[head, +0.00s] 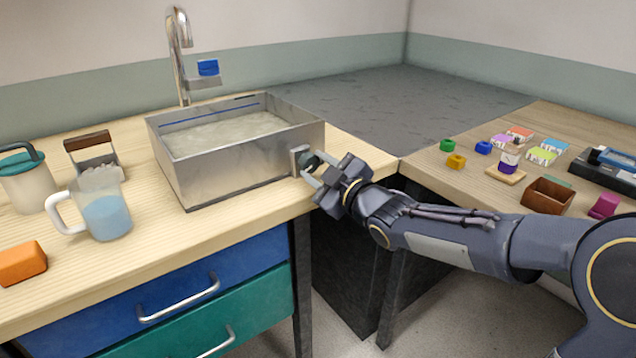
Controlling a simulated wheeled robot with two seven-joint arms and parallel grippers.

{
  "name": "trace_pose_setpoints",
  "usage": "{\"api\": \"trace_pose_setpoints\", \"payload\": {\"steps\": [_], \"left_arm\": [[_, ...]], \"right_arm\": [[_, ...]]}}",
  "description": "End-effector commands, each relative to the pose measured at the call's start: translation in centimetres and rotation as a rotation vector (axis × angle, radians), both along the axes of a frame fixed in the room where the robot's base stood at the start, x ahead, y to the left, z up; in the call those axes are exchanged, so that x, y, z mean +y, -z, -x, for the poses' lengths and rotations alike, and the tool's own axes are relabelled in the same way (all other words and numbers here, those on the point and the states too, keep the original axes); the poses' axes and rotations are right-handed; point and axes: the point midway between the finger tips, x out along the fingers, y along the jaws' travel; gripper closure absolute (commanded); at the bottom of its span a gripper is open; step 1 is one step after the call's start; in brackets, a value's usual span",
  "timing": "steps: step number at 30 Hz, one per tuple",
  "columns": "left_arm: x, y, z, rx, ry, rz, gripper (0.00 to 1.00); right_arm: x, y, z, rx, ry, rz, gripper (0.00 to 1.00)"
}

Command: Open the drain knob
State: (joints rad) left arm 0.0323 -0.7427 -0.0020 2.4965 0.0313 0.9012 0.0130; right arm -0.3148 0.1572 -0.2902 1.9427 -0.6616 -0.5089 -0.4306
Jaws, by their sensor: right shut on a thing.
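The drain knob (308,161) is a small dark grey-green knob on a pale plate at the right end of the metal basin (187,178). My right gripper (313,170) reaches in from the right and is shut on the knob, its fingers on either side of it. The fingers partly hide the knob, and I cannot tell how far it is turned. The basin stands on the wooden counter and holds greyish water (225,133) below a blue line on its inner wall. My left gripper is not in view.
A faucet (180,50) with a blue block (208,67) on its ledge stands behind the basin. A pitcher of blue liquid (107,215), a teal-lidded jug (28,182) and an orange block (22,263) stand at left. The right-hand table (433,167) holds small coloured items.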

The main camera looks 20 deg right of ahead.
Motion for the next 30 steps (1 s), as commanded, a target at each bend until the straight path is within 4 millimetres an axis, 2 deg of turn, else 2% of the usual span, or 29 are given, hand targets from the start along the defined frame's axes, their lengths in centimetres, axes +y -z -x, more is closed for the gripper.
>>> {"api": "trace_pose_setpoints", "payload": {"steps": [1,12,21,30], "left_arm": [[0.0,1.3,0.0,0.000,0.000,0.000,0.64],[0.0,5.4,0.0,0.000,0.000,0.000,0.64],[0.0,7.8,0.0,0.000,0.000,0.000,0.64],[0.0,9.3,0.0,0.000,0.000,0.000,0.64]], "right_arm": [[-0.1,0.7,0.0,-0.016,0.001,0.042,0.86],[0.0,0.6,0.0,-0.136,0.002,0.374,0.86],[-0.1,0.5,0.0,-0.229,0.003,0.638,0.86],[0.0,0.4,0.0,-0.308,0.001,0.856,0.86]]}}
